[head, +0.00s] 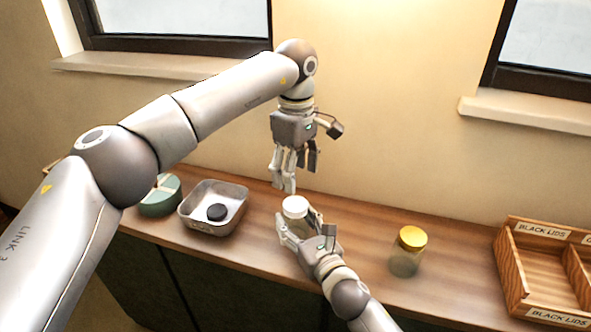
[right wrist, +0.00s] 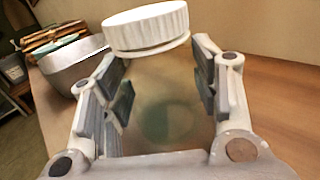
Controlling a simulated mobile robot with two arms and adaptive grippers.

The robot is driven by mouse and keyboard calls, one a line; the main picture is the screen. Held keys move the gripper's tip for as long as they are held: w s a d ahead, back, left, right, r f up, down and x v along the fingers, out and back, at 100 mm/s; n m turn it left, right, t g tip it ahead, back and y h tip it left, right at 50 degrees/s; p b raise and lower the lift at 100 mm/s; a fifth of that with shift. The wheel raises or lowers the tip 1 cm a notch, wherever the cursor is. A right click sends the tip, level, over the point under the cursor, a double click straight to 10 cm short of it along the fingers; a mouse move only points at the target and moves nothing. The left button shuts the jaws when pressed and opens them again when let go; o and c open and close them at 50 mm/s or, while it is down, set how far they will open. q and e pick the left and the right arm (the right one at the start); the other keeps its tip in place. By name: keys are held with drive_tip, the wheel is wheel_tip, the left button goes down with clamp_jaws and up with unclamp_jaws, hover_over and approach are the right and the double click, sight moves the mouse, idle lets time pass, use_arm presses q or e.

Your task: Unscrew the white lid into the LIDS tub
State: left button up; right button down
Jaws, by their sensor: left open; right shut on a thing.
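A glass jar (right wrist: 165,105) with a ribbed white lid (head: 295,206) stands upright at the middle of the counter. The lid also shows in the right wrist view (right wrist: 147,28), seated on the jar's top. My right gripper (head: 303,227) is shut on the jar's body, its fingers on either side of the glass below the lid. My left gripper (head: 297,177) is open and empty, hanging fingers-down just above the lid, apart from it.
A jar (head: 404,266) with a yellow lid stands right of the held jar. A wooden divided box (head: 507,271) labelled BLACK LIDS is at the far right. A green round container (head: 158,200) stands left of the tub. The wall is close behind the counter.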

sight(295, 204)
use_arm(q)
drive_tip(key=m, duration=1.1)
drive_tip(key=shift+m, duration=0.3)
drive_tip(key=m, duration=0.3)
drive_tip(key=shift+f, duration=4.05)
drive_tip(key=shift+c, duration=0.2)
